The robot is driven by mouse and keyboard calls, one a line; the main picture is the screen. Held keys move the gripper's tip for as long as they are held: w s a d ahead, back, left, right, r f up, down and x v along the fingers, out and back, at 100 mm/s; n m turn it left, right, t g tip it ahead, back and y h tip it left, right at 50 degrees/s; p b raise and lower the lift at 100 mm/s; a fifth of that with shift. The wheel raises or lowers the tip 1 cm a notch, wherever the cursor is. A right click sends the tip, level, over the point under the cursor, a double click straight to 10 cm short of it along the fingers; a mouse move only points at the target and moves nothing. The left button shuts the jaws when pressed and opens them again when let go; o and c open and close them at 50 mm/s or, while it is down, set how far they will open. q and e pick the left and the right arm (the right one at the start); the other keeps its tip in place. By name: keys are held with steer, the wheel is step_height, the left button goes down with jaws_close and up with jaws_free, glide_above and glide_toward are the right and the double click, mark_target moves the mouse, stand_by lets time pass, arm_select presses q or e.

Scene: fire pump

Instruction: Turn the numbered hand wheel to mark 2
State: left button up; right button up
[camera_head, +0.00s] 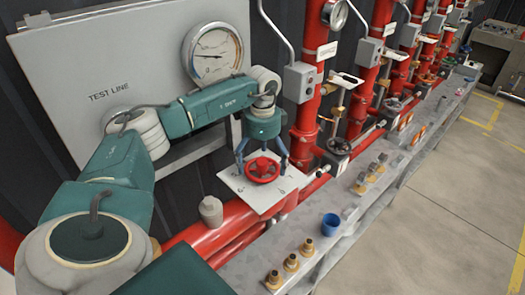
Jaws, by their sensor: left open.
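The red hand wheel (263,171) sits on a tilted white plate (249,197) in the middle of the head view. Small dark marks show on the plate around the wheel, but they are too small to read. My left gripper (262,162) is directly above the wheel, pointing down. It is open, with one finger on each side of the wheel. I cannot tell whether the fingers touch the rim. My right gripper is out of view.
A grey panel labelled TEST LINE (107,92) carries a round gauge (213,54) behind my left arm. Red pipes (306,118) with valves stand to the right. A grey bench holds a blue cup (330,224) and several brass fittings (291,263). The floor at right is clear.

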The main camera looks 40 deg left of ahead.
mark_target(262, 162)
arm_select(q)
step_height(262, 162, up, 4)
steer(key=shift+r+p, duration=0.1)
steer(key=shift+p, duration=1.05)
steer(key=shift+r, duration=1.05)
steer(key=shift+f, duration=0.1)
